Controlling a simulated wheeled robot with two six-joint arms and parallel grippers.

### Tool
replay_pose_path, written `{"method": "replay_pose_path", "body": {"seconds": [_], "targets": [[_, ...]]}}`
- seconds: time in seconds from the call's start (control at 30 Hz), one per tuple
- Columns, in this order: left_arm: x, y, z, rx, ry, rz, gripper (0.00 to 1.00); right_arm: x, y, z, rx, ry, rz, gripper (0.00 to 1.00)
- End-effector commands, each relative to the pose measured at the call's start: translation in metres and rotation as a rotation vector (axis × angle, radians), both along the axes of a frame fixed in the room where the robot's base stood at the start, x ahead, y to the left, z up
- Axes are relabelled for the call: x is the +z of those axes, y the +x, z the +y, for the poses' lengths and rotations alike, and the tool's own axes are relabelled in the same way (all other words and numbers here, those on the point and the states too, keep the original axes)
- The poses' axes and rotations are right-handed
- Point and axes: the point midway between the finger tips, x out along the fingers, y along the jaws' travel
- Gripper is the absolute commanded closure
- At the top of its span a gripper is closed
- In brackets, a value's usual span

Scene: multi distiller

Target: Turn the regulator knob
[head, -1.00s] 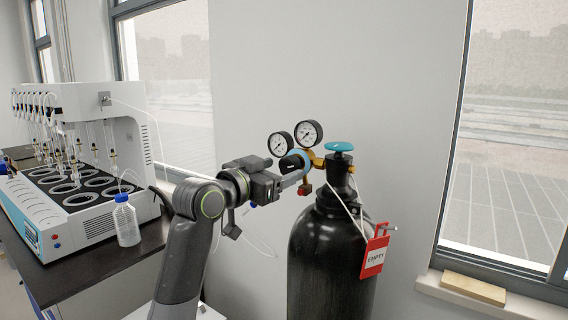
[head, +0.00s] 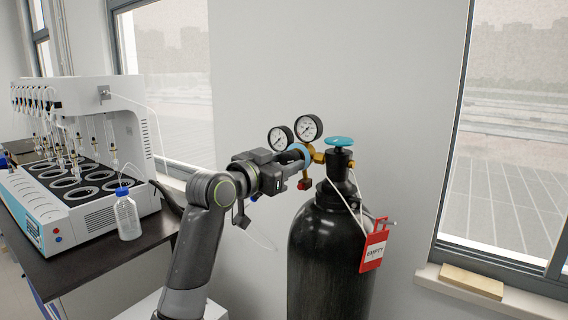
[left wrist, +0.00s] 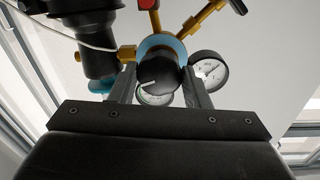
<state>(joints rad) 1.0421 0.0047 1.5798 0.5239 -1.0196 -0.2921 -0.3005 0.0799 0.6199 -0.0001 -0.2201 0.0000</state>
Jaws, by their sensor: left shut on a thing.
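The regulator knob (left wrist: 160,78) is black with a white mark and a light blue ring behind it. It sits between the two fingers of my left gripper (left wrist: 160,92) in the left wrist view, and the gripper is shut on it. In the head view my left gripper (head: 289,163) reaches the regulator from the left and hides most of the knob. Two round gauges (head: 309,128) stand above it. The brass regulator body joins the black gas cylinder (head: 328,245), which has a blue valve handwheel (head: 339,141) on top. My right gripper is not in view.
A red "EMPTY" tag (head: 375,248) hangs from the cylinder neck. At the left, a white multi distiller (head: 115,115) and a blue-capped bottle (head: 127,216) stand on a dark bench (head: 110,258). A window sill with a wooden block (head: 472,281) is at the right.

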Motion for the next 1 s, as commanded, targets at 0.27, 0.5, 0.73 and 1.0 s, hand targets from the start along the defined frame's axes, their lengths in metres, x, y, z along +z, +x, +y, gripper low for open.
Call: {"method": "replay_pose_path", "body": {"seconds": [0.27,0.5,0.73,1.0], "targets": [[0.001,0.0,0.0,0.0,-0.041,0.03,0.8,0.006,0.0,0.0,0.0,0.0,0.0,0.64],[0.002,0.0,0.0,-0.001,-0.168,0.115,0.8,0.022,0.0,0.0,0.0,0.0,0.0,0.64],[0.003,0.0,0.0,0.0,-0.343,0.234,0.8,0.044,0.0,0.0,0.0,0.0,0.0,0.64],[0.003,0.0,0.0,0.0,-0.558,0.378,0.8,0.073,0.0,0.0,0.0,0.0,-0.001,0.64]]}}
